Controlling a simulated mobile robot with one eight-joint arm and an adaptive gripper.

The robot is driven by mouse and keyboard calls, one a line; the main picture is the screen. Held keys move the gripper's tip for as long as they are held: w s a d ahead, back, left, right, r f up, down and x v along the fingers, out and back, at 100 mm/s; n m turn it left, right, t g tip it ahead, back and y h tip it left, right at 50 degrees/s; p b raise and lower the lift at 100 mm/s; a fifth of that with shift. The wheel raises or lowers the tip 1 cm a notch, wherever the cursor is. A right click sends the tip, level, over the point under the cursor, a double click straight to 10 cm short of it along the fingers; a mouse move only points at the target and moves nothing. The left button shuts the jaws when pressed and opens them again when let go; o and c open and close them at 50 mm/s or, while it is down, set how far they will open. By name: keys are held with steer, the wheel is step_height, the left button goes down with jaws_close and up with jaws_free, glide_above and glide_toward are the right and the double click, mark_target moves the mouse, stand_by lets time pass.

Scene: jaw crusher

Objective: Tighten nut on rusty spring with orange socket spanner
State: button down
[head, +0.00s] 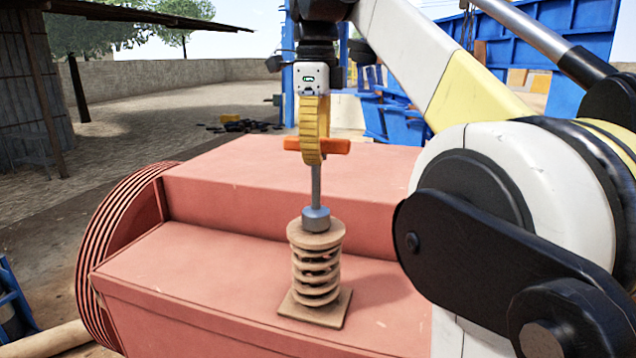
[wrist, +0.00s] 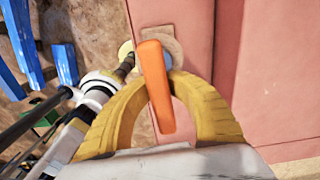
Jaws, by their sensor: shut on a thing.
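The rusty spring (head: 316,265) stands upright on its square base plate on a red metal housing. The orange socket spanner (head: 341,147) is upright, with its orange cross handle held in my gripper (head: 314,155) and its grey shaft pointing down. Its grey socket (head: 316,219) sits at the top of the spring. The nut is hidden, and I cannot tell whether it is inside the socket. In the wrist view my yellow fingers (wrist: 157,100) are closed around the orange handle (wrist: 153,75). Part of the spring's tan top (wrist: 160,40) shows behind the handle there.
The red housing (head: 240,240) has a raised step behind the spring and a ribbed round end (head: 125,240) at left. My arm fills the right side. Blue machinery (head: 395,115) stands behind. A shed (head: 35,90) is at far left. The housing top left of the spring is clear.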

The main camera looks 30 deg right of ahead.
steer(key=shift+m, duration=1)
stand_by(0.4)
steer(key=shift+n, duration=0.4)
steer(key=c, duration=1.2)
jaws_free()
steer(key=shift+a, duration=0.1)
steer(key=shift+c, duration=0.2)
steer(key=shift+r, duration=0.1)
step_height(320, 180, up, 7)
steer(key=shift+w+f, duration=0.1)
steer(key=shift+w, duration=0.05)
steer(key=shift+r, duration=0.25)
